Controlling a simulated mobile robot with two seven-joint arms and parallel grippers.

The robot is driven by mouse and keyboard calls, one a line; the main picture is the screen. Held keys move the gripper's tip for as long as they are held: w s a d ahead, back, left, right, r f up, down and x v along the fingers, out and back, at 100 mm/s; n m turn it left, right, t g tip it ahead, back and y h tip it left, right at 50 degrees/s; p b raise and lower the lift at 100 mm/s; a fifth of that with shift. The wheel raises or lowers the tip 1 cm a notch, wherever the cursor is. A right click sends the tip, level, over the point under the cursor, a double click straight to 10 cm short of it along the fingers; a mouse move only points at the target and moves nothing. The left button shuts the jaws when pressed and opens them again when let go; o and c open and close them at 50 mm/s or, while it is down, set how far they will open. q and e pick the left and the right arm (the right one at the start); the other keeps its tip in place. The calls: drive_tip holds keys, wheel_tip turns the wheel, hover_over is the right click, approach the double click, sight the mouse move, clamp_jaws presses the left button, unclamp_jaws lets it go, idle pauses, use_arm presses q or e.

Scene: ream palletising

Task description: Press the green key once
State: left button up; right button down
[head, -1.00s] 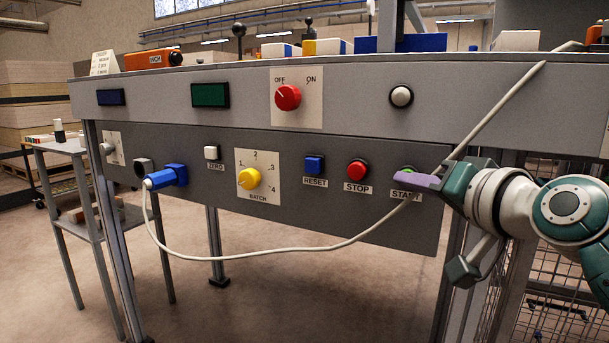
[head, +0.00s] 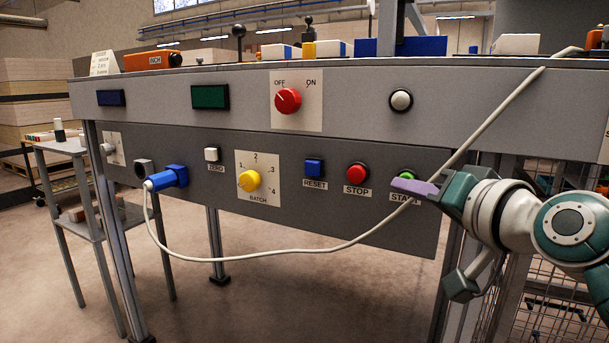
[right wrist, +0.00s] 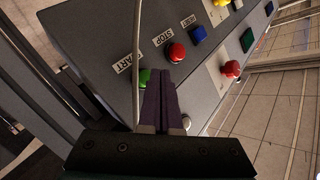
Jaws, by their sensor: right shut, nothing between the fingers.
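The green key (head: 408,175) is a round button above the START label (head: 405,198), at the right end of the lower grey panel. It is partly hidden by my right gripper (head: 399,185), whose purple fingers are shut and empty. The fingertips are just in front of the key's lower part; I cannot tell whether they touch it. In the right wrist view the green key (right wrist: 145,76) shows beside the left edge of the shut fingers (right wrist: 160,75). My left gripper is not in view.
The red STOP button (head: 357,173) and blue RESET button (head: 314,166) sit left of the key. A white cable (head: 470,140) hangs across the panel close to the key and gripper, running to a blue plug (head: 168,177). The floor below the panel is clear.

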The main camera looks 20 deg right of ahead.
drive_tip(key=s+a+p, duration=0.2)
drive_tip(key=s+a, duration=0.1)
drive_tip(key=shift+s+a+p, duration=0.1)
drive_tip(key=shift+a+p, duration=0.25)
drive_tip(key=shift+a, duration=0.05)
idle(0.8)
